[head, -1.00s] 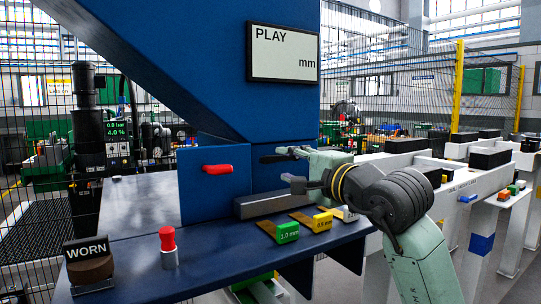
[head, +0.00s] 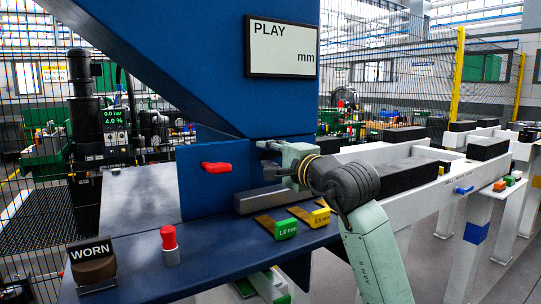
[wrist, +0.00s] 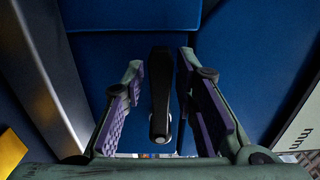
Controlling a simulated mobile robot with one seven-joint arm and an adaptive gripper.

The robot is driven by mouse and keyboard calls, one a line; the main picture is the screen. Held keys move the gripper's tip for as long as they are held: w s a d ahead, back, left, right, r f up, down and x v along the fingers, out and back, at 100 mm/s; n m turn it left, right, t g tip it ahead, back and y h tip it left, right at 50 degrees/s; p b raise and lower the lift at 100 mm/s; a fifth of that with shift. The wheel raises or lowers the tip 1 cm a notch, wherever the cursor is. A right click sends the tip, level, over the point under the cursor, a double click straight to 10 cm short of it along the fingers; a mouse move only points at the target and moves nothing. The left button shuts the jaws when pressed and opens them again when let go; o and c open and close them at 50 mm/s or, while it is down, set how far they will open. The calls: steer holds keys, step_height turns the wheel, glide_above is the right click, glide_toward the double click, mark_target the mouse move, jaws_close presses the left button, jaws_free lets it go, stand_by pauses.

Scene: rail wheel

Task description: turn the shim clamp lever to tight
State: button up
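A black lever (wrist: 160,95) stands out from a blue panel in the wrist view. My gripper (wrist: 161,62) is open, with one finger on each side of the lever and a visible gap on both sides. In the head view my gripper (head: 268,156) is at the blue panel's right part and mostly hides the black lever there. A red lever (head: 216,168) lies roughly level on the panel to the left of my gripper. No label shows which lever is the shim clamp's.
A grey bar (head: 262,199) lies below my gripper on the blue table (head: 215,262). Green (head: 286,229) and yellow (head: 319,218) shim tags sit in front of it. A red-knobbed post (head: 169,246) and a WORN stand (head: 92,262) are at left. A blank PLAY display (head: 283,48) hangs above.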

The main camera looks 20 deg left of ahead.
jaws_close()
stand_by(0.5)
